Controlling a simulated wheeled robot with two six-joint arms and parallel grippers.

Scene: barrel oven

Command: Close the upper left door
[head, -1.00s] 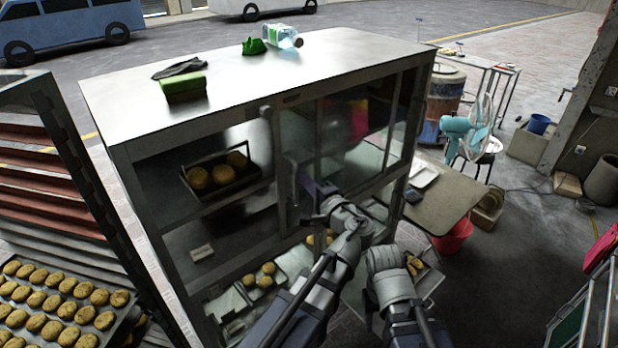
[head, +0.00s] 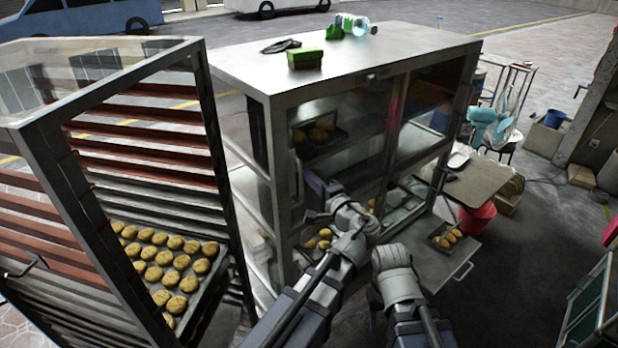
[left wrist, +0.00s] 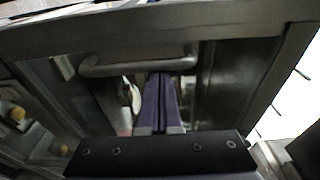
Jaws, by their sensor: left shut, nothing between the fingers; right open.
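The upper left door (head: 345,125) is a sliding glass panel on the cabinet's front. It now stands across the upper left opening, with its handle edge close to the left post. Its metal bar handle (left wrist: 140,62) shows in the left wrist view. My left gripper (head: 313,188) is at the handle; its purple fingers (left wrist: 159,102) are shut with nothing between them, and their tips reach the bar. Whether they touch it I cannot tell. My right gripper (head: 390,258) is open and empty, low in front of the cabinet; its fingertips are hard to see.
A rack (head: 105,170) with trays of buns stands close to the cabinet's left. A green box (head: 305,59) and a bottle (head: 358,25) are on top. A pulled-out tray (head: 450,265) juts from the lower right; a red bucket (head: 477,218) stands beyond.

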